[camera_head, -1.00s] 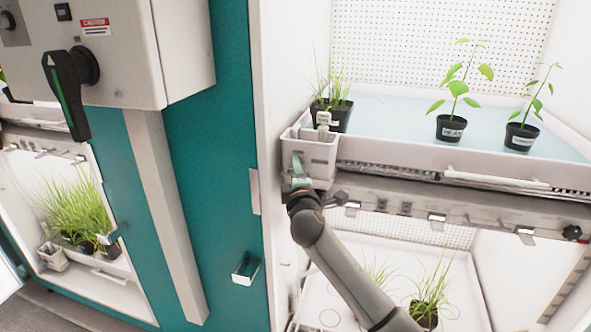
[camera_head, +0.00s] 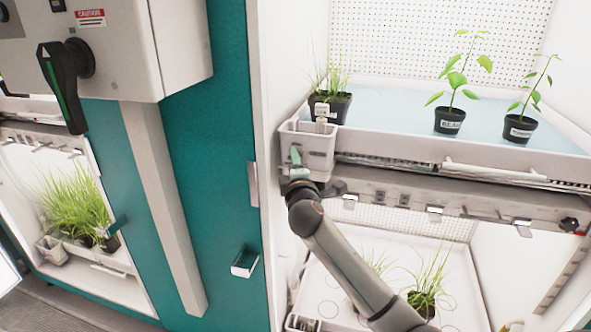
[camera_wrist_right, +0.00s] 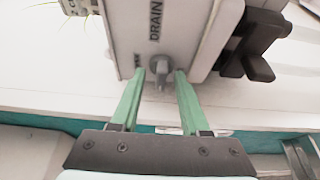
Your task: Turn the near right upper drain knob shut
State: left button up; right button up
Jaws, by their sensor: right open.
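The drain knob (camera_wrist_right: 160,73) is a small grey knob under the word DRAIN on a pale box (camera_wrist_right: 185,35) in the right wrist view. The same box (camera_head: 318,152) shows in the head view at the left front corner of the upper shelf. My right gripper (camera_wrist_right: 160,76) is open, with one green fingertip on each side of the knob. I cannot tell whether the fingers touch it. In the head view my right gripper (camera_head: 296,160) is at the box's front face, and the knob is hidden there. My left gripper is not in view.
A black fitting (camera_wrist_right: 246,55) sticks out just right of the box. The shelf edge (camera_head: 440,168) runs to the right with potted plants behind it. A teal cabinet wall (camera_head: 210,150) stands left.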

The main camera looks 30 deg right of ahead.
jog(key=b+v, duration=0.1)
jog(key=v, duration=1.1)
jog(key=shift+s+b, duration=0.15)
jog(key=shift+b, duration=0.15)
